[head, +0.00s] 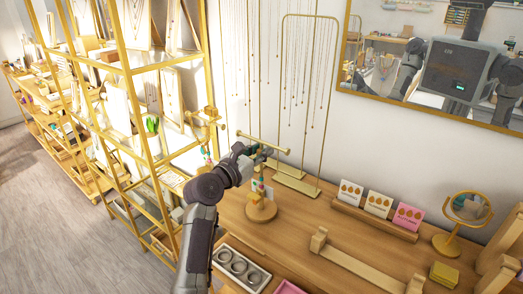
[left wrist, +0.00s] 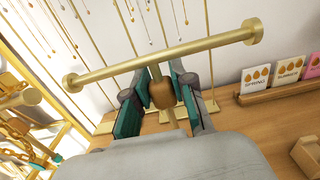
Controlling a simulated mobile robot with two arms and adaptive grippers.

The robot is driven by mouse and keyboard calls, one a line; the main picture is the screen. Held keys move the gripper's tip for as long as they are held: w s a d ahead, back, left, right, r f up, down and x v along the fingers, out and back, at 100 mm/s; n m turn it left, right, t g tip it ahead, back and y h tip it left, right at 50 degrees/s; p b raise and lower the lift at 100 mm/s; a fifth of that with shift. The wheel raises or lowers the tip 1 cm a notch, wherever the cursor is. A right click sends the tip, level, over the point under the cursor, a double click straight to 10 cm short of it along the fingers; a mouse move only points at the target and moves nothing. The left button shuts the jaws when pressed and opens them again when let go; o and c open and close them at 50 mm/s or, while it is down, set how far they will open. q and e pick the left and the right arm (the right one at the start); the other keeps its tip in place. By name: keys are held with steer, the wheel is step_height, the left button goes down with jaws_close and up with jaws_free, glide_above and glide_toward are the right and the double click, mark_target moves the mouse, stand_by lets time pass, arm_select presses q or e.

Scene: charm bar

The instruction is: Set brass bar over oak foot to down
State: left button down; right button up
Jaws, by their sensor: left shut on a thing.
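The brass bar (head: 263,143) is a thin horizontal rod with round end caps, raised well above a round oak foot (head: 262,213). It also crosses the left wrist view (left wrist: 120,67), slanting there with its right end higher. My left gripper (head: 262,154) is just under the bar. In the left wrist view its fingers (left wrist: 161,95) are closed around a small wooden collar (left wrist: 162,92) on the brass post below the bar. The fingers hide part of the post. The oak foot stands on the wooden counter, with small coloured pieces just above it. My right gripper does not show.
Tall brass necklace racks (head: 312,105) stand behind. A brass shelf unit (head: 130,70) is at left, with another small bar stand (head: 203,120). Earring cards (head: 378,203) and a round mirror (head: 468,208) are at right. A ring tray (head: 240,268) lies in front. Counter space right of the foot is clear.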

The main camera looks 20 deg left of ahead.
mark_target(261, 171)
arm_select(q)
steer(key=shift+f, duration=0.25)
step_height(261, 171, down, 6)
steer(key=shift+r+b, duration=0.1)
steer(key=shift+b, duration=0.55)
steer(key=shift+f, duration=0.2)
steer(key=c, duration=1)
jaws_free()
steer(key=shift+o, duration=0.2)
steer(key=shift+s+r, duration=0.1)
steer(key=v, duration=1.2)
